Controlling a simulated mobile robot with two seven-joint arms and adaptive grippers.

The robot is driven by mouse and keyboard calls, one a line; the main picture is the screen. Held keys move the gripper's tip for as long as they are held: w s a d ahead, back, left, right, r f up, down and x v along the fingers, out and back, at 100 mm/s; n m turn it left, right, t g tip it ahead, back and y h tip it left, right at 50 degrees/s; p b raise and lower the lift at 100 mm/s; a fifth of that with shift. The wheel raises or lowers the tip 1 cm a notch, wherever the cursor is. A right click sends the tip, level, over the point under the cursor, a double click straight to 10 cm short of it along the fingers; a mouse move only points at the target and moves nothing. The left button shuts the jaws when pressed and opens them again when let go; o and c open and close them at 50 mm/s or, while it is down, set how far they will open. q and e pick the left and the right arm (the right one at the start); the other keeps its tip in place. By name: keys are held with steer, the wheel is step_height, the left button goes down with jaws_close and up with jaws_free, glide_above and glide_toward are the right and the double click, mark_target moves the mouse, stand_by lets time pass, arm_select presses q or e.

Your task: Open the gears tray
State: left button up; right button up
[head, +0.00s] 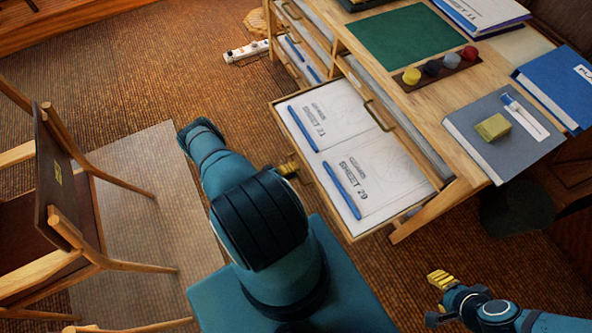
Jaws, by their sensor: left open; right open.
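My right gripper (440,280) is open and empty over the floor, right of the drawer.
Further drawers (304,52) show sheets at the cabinet's far end. The cabinet top (427,101) carries a green mat (407,44), ink pots, binders and a yellow block (493,127). A chair (62,190) stands left on a clear floor mat (139,220). A power strip (246,50) lies behind.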

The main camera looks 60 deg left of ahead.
arm_select(q)
steer(key=v, duration=1)
steer(key=shift+s, duration=0.35)
steer(key=shift+a+r, duration=0.1)
steer(key=w+d+r+m+g+h, duration=0.3)
steer(key=w+d+g+h, duration=0.25)
steer(key=d, duration=0.45)
steer(key=w+d+r+m+g+h, duration=0.3)
steer(key=w+d+m+g+h, duration=0.15)
steer(key=w+d+g, duration=0.35)
steer(key=w+d+r+m+y, duration=0.1)
steer(key=d+r+m+y, duration=0.2)
steer(key=d+r, duration=0.5)
steer(key=w+d+r+m+y, duration=0.2)
steer(key=d+r+m+y, duration=0.2)
steer(key=d+r, duration=0.5)
steer(key=shift+w+d+r+m, duration=0.35)
steer(key=shift+d+m, duration=0.2)
steer(key=shift+d, duration=0.4)
steer(key=shift+f+g, duration=0.1)
steer(key=shift+g, duration=0.15)
